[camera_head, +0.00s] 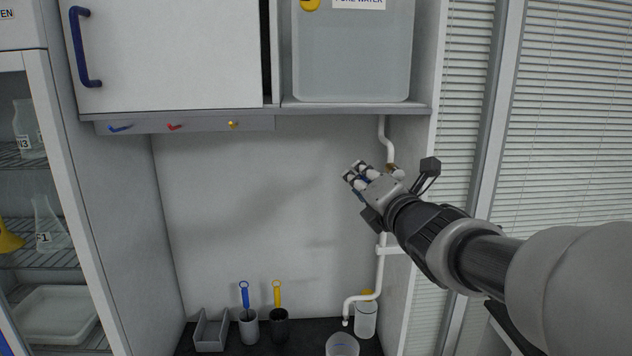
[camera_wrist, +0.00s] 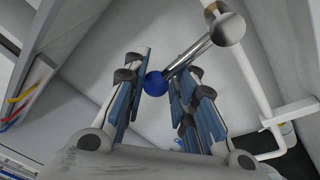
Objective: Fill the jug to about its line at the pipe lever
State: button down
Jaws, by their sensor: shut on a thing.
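My gripper (camera_head: 358,172) is at the white pipe (camera_head: 380,268), below the shelf. In the wrist view, its blue-padded fingers (camera_wrist: 160,92) are around the blue ball knob (camera_wrist: 156,84) at the end of the metal pipe lever (camera_wrist: 190,60). The lever runs up and right to a round valve body on the pipe. In the head view, my gripper hides most of the lever. A clear open vessel (camera_head: 342,346), seemingly the jug, stands on the dark counter below the pipe's spout. The frame edge cuts it off, and its line and level cannot be made out.
Another clear vessel (camera_head: 366,322) stands behind, with something yellow at its top. A water tank (camera_head: 352,55) sits on the shelf above. The right side wall is close to the pipe.

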jog(key=shift+d+f+n+b, duration=0.1)
jog(key=shift+f+n+b, duration=0.4)
jog(key=shift+n+b, duration=0.65)
jog(key=shift+d+f+n+b, duration=0.25)
jog(key=shift+f+n+b, duration=0.1)
jog(key=shift+n+b, duration=0.55)
jog(key=c, duration=1.7)
grip_release()
jog(key=o, duration=0.5)
jog(key=shift+f, duration=0.25)
jog(key=shift+c, duration=0.2)
jog(key=shift+s, duration=0.1)
